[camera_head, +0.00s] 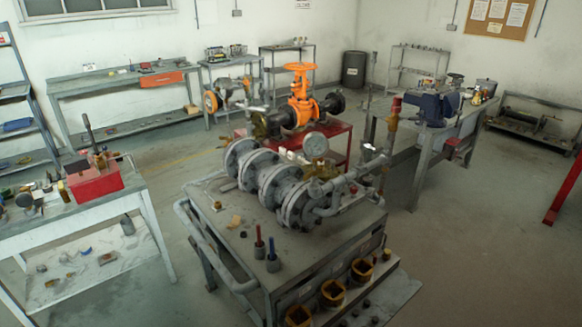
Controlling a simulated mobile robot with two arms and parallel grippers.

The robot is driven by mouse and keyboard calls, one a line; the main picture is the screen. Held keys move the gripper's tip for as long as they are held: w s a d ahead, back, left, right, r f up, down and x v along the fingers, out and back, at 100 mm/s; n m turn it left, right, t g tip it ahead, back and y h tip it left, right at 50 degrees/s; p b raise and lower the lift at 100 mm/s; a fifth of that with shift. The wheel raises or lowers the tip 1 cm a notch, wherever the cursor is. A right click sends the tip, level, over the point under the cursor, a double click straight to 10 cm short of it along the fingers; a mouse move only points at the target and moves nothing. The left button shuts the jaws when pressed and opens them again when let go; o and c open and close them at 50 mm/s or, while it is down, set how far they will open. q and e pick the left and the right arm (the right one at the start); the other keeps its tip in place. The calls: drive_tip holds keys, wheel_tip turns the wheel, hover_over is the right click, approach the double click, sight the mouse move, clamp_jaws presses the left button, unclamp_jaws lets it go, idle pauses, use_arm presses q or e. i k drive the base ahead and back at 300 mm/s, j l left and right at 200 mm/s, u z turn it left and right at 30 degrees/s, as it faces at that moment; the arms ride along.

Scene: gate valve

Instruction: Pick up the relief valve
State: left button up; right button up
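Neither of my grippers shows in the head view. I cannot tell for sure which thing is the relief valve. A round white-faced gauge (315,146) stands on top of the pump. The pump is on a grey metal workbench (237,238) in the middle of the room.
An orange gate valve (300,95) stands on a red stand (333,142) behind the pump. A cluttered bench with a red toolbox (95,181) is at the left. A blue vise (438,106) is on the right bench (436,133). Open floor (480,240) lies to the right.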

sight(320, 164)
drive_tip(key=i+l+u, duration=0.35)
drive_tip(key=l+u, duration=0.15)
drive_tip(key=l, duration=0.25)
drive_tip(key=i+l+u, duration=0.2)
drive_tip(key=l, duration=0.2)
drive_tip(key=k, duration=0.1)
